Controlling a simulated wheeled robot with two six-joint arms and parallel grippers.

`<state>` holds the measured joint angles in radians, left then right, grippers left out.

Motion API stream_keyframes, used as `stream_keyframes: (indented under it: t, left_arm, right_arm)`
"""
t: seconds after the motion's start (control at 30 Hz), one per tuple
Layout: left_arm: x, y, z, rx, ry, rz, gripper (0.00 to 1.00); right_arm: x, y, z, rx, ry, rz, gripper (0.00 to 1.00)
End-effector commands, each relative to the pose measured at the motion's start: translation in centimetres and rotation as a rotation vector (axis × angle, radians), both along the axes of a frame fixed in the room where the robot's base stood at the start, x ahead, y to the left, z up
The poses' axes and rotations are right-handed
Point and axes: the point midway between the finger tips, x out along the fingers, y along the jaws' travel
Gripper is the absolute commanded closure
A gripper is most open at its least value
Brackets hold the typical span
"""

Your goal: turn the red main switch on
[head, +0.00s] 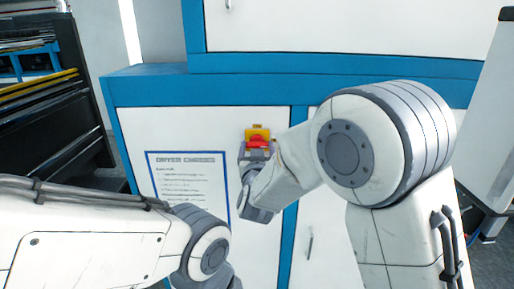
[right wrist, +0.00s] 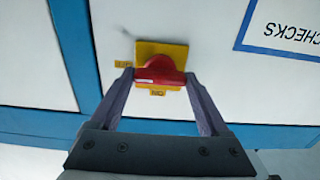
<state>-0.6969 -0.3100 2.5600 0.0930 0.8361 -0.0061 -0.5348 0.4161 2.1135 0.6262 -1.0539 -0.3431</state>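The red main switch (head: 257,142) is a red handle on a yellow plate, on a white cabinet panel. In the right wrist view the red handle (right wrist: 160,70) lies crosswise, with an OFF tag at the left and an ON tag below the plate. That view is upside down, as the poster's lettering shows. My right gripper (right wrist: 160,76) has its fingers wide apart, one fingertip at each end of the handle. Whether they touch it is unclear. In the head view my right gripper (head: 257,156) is just below the switch and covers its lower part. My left gripper is out of view.
A blue-framed checks poster (head: 187,185) is on the panel left of the switch. The cabinet's blue trim (head: 289,215) runs right of it, and a door handle (head: 310,243) is lower right. A dark rack (head: 55,115) stands at the far left.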

Motion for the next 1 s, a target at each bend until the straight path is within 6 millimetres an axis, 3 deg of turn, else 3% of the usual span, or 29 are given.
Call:
stream_keyframes:
  t: [0.47, 1.0]
  left_arm:
    - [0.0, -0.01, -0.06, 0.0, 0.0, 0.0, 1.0]
    - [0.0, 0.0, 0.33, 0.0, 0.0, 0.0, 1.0]
  right_arm:
    - [-0.04, 0.02, -0.01, -0.09, 0.0, 0.0, 0.76]
    - [-0.05, 0.09, 0.06, -0.556, 0.001, 0.001, 0.76]
